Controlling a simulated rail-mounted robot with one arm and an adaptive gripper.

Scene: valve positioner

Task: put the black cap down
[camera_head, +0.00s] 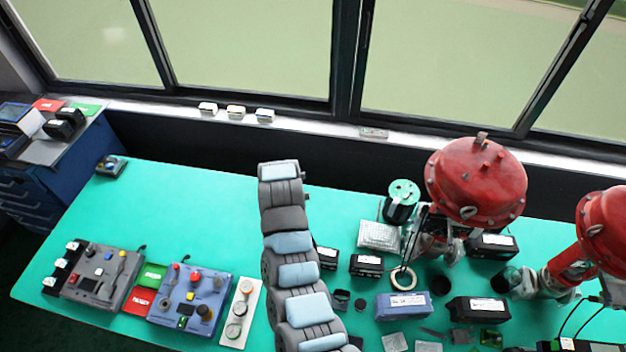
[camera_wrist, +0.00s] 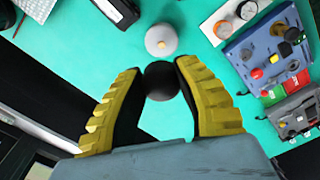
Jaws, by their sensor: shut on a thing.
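The black cap (camera_wrist: 161,80) is a dark round piece between the yellow ribbed fingers of my gripper (camera_wrist: 159,68) in the wrist view. The fingers are shut on it, one on each side. Just past the cap is a grey round part (camera_wrist: 161,42) with a small orange centre, on the green table (camera_wrist: 215,75). I cannot tell how high the cap is above the table. In the head view my grey arm hides the cap and the gripper.
A blue control panel (camera_head: 190,300), grey panel (camera_head: 100,272) and white strip with discs (camera_head: 240,312) stand left of my arm. Black boxes (camera_head: 366,265), a blue box (camera_head: 403,305) and a red valve actuator (camera_head: 475,180) crowd the right.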

